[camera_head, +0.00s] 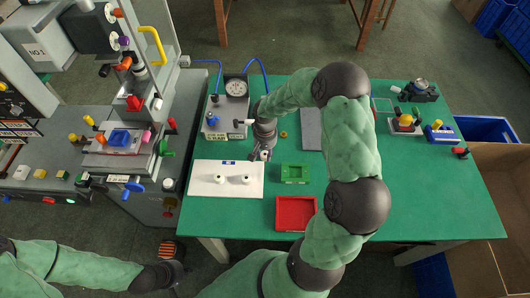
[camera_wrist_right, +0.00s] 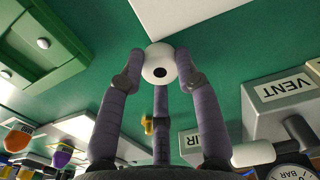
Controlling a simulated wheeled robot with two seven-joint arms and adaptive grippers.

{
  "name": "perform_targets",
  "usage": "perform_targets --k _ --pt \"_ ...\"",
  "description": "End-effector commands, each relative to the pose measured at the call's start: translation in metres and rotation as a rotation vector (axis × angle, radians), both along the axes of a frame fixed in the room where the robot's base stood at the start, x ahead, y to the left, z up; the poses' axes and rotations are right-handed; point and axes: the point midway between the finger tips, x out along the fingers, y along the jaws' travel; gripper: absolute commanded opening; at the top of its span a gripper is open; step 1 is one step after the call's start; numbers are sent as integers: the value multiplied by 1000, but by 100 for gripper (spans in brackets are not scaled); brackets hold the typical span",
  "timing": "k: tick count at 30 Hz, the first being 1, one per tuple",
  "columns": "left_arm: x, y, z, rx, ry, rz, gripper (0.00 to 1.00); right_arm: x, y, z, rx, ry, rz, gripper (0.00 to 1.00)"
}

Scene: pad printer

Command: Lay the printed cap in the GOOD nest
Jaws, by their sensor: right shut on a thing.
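My right gripper (camera_head: 262,155) is above the green table, between the white board and the green nest block. In the right wrist view its fingers (camera_wrist_right: 158,75) are shut on a white round cap (camera_wrist_right: 159,63) with a dark spot on its face. The green nest block (camera_head: 295,181) lies right of and below the gripper; its light green edge shows in the right wrist view (camera_wrist_right: 45,65). No GOOD label is readable. My left gripper (camera_head: 165,275) hangs low at the left, off the table, and its fingers are unclear.
A grey unit with a gauge (camera_head: 224,118) stands behind my right gripper. The pad printer (camera_head: 125,140) is at left.

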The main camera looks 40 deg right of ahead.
Motion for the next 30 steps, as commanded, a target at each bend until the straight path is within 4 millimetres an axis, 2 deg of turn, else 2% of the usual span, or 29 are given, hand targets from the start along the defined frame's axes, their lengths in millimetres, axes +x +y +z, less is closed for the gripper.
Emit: perform_targets --k 1,2,4,17,20,30 --pt "0 0 -3 0 0 0 0 0 0 -3 0 0 0 18" --pt "0 0 -3 0 0 0 0 0 0 -3 1 1 0 36" --pt "0 0 -2 0 0 0 0 0 0 -2 1 1 0 56" --pt "0 0 2 0 0 0 0 0 0 2 1 1 0 57" --pt "0 0 6 0 0 0 0 0 0 13 0 0 0 57" --pt "0 0 29 0 0 0 0 1 0 82 0 -2 0 57"
